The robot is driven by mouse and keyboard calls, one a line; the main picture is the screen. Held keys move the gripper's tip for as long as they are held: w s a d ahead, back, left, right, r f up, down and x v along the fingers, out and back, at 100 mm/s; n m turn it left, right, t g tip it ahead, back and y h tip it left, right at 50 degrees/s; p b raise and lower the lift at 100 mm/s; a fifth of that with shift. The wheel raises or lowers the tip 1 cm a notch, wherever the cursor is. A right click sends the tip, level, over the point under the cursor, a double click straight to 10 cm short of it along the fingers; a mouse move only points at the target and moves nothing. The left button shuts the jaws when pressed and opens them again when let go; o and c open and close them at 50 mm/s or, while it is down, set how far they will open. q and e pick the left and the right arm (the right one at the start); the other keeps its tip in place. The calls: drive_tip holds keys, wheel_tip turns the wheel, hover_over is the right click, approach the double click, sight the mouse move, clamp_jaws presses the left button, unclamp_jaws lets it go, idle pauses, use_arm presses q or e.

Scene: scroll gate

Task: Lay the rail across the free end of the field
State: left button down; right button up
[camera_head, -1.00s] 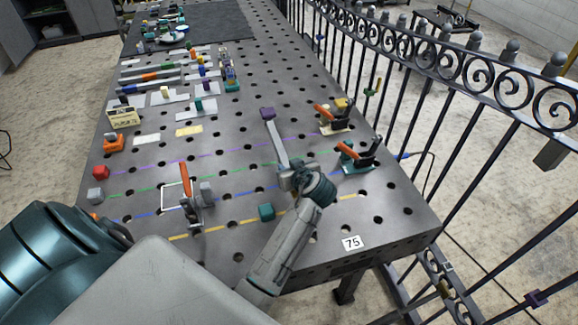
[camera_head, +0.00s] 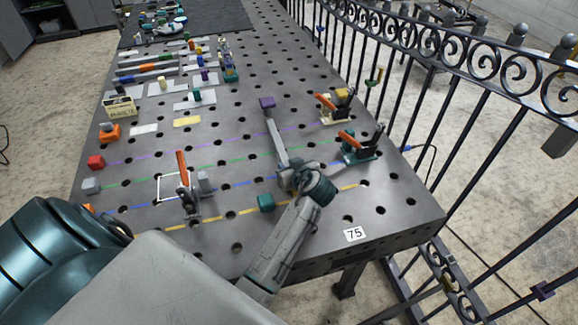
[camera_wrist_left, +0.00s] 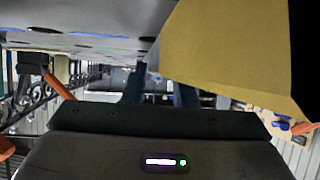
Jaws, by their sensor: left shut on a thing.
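The rail (camera_head: 277,132) is a long grey bar with a purple block at its far end, over the coloured lines of the field. My left gripper (camera_head: 291,176) is shut on its near part. My wrist hides the near end in the head view. In the left wrist view, a large yellow block (camera_wrist_left: 225,55) fills the upper right, close to the fingers (camera_wrist_left: 160,88); I cannot tell whether it belongs to the rail. The purple, green, blue and yellow lines run across the table (camera_head: 330,225). I cannot tell whether the rail touches the table. My right gripper is not in view.
An orange-handled clamp (camera_head: 185,188) stands left of the rail; two more (camera_head: 360,146) (camera_head: 334,106) stand right. An iron fence (camera_head: 440,60) stands right.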

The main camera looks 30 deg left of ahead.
use_arm(q)
drive_tip(key=shift+f, duration=0.2)
drive_tip(key=c, duration=1.1)
unclamp_jaws()
drive_tip(key=shift+f, duration=0.1)
